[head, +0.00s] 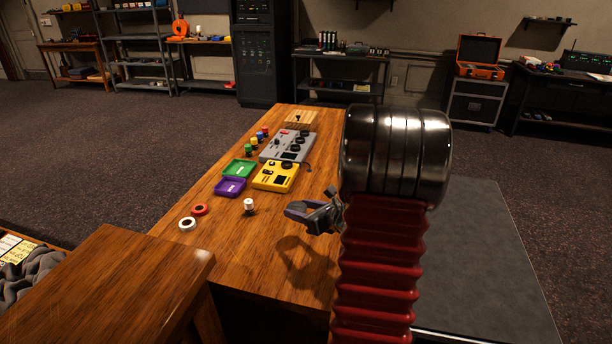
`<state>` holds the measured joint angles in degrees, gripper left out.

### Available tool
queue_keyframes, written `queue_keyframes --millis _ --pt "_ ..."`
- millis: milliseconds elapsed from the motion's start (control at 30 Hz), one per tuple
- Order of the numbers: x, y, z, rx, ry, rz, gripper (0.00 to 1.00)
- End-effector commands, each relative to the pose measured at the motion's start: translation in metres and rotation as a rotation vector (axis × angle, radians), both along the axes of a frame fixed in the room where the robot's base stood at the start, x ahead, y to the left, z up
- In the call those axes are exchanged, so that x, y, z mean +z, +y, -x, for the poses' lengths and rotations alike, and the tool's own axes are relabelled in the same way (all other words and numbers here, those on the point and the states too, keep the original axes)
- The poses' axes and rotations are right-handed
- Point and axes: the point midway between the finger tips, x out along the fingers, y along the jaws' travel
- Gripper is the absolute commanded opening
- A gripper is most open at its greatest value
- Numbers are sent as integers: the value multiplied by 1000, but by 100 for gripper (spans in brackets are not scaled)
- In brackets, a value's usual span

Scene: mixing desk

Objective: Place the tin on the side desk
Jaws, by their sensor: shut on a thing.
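My gripper (304,213) hangs above the near right part of the long wooden desk (215,255), with its shadow on the wood below. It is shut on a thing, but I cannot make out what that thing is. I cannot clearly identify the tin in the head view. A second wooden desk (110,275), which looks like the side desk, stands at the lower left, left of my gripper. The visible part of its top is bare. My arm hides part of the long desk's right side.
Green (239,169) and purple (230,187) trays, a yellow box (276,177) and a grey mixer (287,146) stand on the long desk. Nearer are a red ring (200,210), a white ring (187,224) and a small white-topped piece (249,206). Wood in front is clear.

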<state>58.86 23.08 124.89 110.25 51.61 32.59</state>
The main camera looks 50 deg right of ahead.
Motion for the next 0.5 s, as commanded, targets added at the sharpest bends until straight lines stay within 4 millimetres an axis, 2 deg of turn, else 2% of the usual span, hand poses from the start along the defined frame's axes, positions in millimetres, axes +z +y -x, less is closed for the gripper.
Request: queue_keyframes --millis 400,500 --pt "-51 -1 1 -4 2 -4 25" --pt "-56 -1 1 -3 0 -1 25"
